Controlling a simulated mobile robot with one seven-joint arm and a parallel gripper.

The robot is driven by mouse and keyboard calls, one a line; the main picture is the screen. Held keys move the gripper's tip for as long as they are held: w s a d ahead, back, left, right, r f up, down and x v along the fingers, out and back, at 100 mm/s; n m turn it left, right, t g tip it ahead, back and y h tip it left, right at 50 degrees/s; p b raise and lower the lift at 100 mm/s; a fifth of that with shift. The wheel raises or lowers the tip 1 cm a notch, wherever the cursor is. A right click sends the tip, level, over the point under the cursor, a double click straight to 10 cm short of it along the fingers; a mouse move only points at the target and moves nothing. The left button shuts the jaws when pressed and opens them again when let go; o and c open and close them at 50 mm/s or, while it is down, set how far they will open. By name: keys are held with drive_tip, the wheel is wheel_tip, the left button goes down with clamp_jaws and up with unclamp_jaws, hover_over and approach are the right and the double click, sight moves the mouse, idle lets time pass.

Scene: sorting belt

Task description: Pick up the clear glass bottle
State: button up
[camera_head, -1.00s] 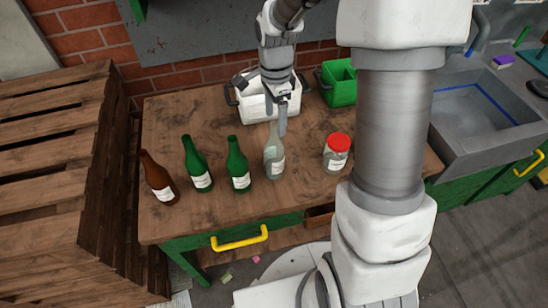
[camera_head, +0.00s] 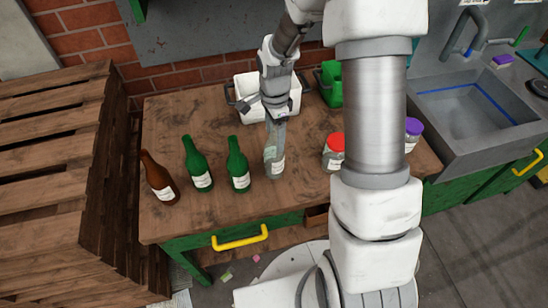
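The clear glass bottle (camera_head: 275,163) stands upright on the wooden table, to the right of the green bottles. My gripper (camera_head: 275,128) is at the bottle's upper part, pointing down, with a finger overlapping the neck in the picture. The neck is mostly hidden behind the gripper. I cannot tell whether the fingers are apart or closed on the glass.
Two green bottles (camera_head: 200,168) (camera_head: 238,166) and a brown bottle (camera_head: 158,178) stand to the left. A red-lidded jar (camera_head: 334,155) and a purple-lidded jar (camera_head: 412,133) stand to the right. A white bin (camera_head: 243,87) and a green bin (camera_head: 331,88) are behind.

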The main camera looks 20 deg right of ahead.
clamp_jaws()
idle(1.2)
